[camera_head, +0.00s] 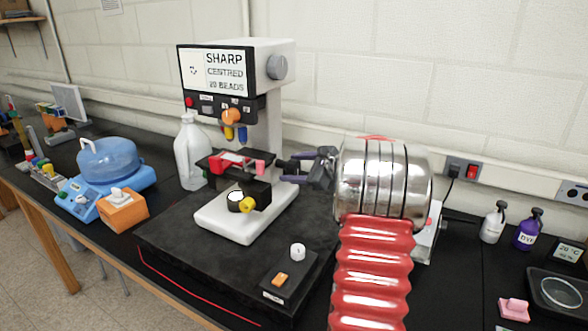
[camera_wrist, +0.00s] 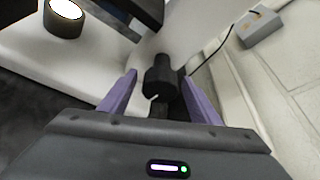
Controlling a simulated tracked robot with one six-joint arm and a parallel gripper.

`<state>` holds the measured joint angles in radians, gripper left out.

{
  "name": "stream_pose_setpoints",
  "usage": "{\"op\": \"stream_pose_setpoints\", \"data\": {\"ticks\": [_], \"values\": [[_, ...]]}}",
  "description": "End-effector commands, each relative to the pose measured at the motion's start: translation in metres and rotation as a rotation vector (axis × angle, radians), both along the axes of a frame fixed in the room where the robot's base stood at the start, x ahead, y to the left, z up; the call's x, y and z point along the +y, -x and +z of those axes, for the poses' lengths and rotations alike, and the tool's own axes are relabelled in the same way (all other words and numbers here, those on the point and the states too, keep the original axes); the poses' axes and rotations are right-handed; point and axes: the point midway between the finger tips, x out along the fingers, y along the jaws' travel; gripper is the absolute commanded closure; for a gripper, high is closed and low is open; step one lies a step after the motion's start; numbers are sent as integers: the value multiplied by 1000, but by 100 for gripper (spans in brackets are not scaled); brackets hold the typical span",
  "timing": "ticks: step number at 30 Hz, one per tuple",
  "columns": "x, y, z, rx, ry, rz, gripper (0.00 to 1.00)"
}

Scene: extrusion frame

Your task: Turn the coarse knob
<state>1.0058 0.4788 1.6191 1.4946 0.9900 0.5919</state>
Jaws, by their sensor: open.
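The microscope (camera_head: 238,218) is white and black, with a screen reading SHARP, CENTRED, 20 BEADS. In the wrist view a black stepped knob (camera_wrist: 158,82) projects from its white body; I take it for the coarse knob. My gripper (camera_head: 290,168) is open beside the microscope's right side. In the wrist view its purple fingers stand on either side of the black knob, with visible gaps. I cannot tell how deep the knob sits between them.
A grey round knob (camera_head: 277,67) is on the microscope head. A yellow knob (camera_head: 248,205) is low on its front. A control box (camera_head: 290,277) lies front right on the black mat. A white jug (camera_head: 191,152) stands behind left. Bottles (camera_head: 493,223) stand at right by the wall.

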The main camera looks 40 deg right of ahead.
Motion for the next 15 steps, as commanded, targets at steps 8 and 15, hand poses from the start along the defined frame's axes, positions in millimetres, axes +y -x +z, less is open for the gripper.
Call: {"op": "stream_pose_setpoints", "data": {"ticks": [8, 15], "values": [[0, 0, 0, 0, 0, 0, 59], [1, 0, 0, 1, 0, 1, 76]]}}
